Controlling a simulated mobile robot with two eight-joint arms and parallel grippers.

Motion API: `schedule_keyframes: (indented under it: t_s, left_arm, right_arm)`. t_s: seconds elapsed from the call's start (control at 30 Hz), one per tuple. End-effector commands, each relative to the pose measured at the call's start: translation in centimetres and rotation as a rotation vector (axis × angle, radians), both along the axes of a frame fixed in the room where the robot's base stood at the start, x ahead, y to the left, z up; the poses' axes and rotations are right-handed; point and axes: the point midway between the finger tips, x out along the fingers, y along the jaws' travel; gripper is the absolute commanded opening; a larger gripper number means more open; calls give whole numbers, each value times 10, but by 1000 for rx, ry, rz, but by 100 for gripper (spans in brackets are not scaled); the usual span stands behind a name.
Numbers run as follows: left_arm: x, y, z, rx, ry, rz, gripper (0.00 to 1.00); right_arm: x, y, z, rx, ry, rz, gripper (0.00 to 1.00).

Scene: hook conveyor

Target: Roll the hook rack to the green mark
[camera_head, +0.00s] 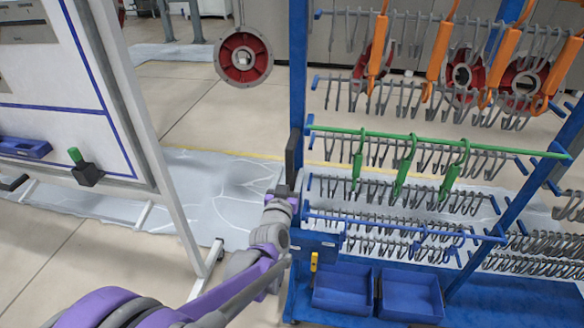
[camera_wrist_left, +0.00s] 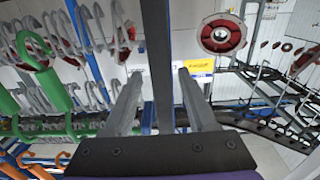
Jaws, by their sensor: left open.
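The hook rack (camera_head: 299,60) is a blue frame with rows of grey hooks, standing at the right in the head view. Green hooks (camera_head: 404,166) and orange hooks (camera_head: 441,50) hang on it. A dark upright bar (camera_head: 293,156) is at its left post. My left gripper (camera_head: 282,193) is at this bar. In the left wrist view, the open fingers of the gripper (camera_wrist_left: 159,88) stand on either side of the dark bar (camera_wrist_left: 157,50); contact cannot be told. My right gripper is out of view. I see no green mark on the floor.
A white board on a stand (camera_head: 150,150) with a blue tray (camera_head: 24,148) stands at the left. Red round parts (camera_head: 243,57) hang behind. Two blue bins (camera_head: 344,290) sit low on the rack. Grey sheeting with a yellow line (camera_head: 225,153) covers the floor behind.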

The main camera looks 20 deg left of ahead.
Motion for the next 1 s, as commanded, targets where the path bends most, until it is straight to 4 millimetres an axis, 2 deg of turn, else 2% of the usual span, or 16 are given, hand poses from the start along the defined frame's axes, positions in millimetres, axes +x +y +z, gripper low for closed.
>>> schedule_keyframes:
  t_s: [0.1,0.33,0.5,0.77,0.87,1.0]
  left_arm:
    - [-26,-7,0,0,0,-1,57]
    - [-59,-14,0,-1,0,0,57]
    - [-66,-16,0,1,-1,0,57]
    - [-67,-16,0,0,-1,0,57]
    - [-67,-16,7,0,-2,0,57]
    - [-66,-15,22,0,-4,1,57]
  right_arm:
    - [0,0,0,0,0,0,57]
    - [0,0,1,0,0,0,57]
    - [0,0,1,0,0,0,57]
    - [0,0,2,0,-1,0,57]
    - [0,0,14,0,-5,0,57]
    - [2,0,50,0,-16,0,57]
